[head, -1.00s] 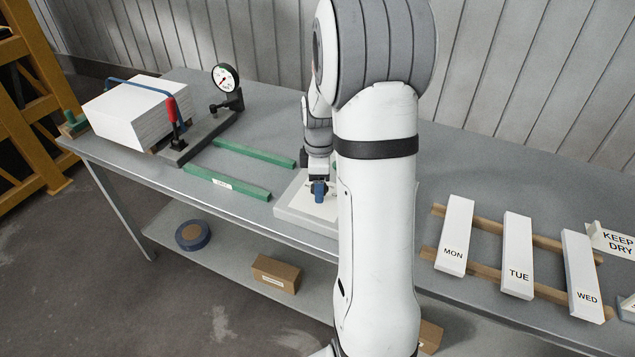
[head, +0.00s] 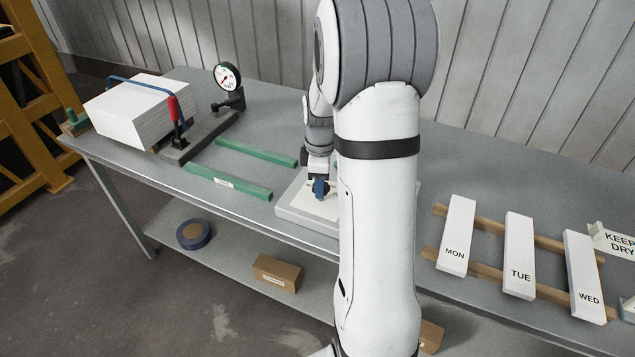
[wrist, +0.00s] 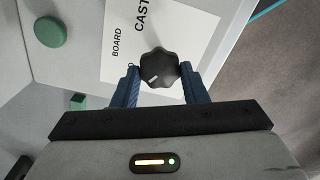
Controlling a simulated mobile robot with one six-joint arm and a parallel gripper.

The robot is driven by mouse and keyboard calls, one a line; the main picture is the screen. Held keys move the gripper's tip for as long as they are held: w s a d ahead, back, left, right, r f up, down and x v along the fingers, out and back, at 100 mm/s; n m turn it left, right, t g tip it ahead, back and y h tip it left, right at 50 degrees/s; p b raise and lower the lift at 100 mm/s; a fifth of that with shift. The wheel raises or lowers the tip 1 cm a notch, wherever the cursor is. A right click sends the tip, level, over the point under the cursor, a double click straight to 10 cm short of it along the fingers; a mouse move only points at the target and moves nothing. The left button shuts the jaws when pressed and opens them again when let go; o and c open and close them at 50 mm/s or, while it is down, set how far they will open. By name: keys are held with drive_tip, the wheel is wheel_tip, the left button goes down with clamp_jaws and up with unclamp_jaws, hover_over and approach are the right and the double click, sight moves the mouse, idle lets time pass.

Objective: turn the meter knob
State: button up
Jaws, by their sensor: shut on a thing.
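The meter knob (wrist: 158,68) is a black, lobed knob with a short white mark, in the middle of the wrist view. It sits on a pale panel beside a white label (wrist: 195,32) with partly visible words "BOARD" and "CAST". My gripper (wrist: 158,85) has its blue fingers on both sides of the knob and is shut on it. In the head view my gripper (head: 320,188) is low over a light grey box (head: 292,207) on the table, partly behind my arm. The knob cannot be made out there.
A green round button (wrist: 50,31) is on the same panel. On the table (head: 265,125) are green bars (head: 228,182), a white stack (head: 135,112), a dial gauge (head: 227,76) and boards marked MON (head: 456,235), TUE (head: 518,255) and WED (head: 584,275) on wooden strips.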

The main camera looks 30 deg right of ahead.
drive_tip(key=m, duration=0.2)
drive_tip(key=m+b, duration=0.1)
drive_tip(key=m, duration=0.2)
drive_tip(key=shift+s+d+f, duration=0.1)
drive_tip(key=shift+s+f, duration=0.1)
drive_tip(key=m+b, duration=0.1)
drive_tip(key=m, duration=0.5)
drive_tip(key=shift+m, duration=0.4)
drive_tip(key=m+b, duration=0.1)
drive_tip(key=m, duration=1)
drive_tip(key=shift+m, duration=0.4)
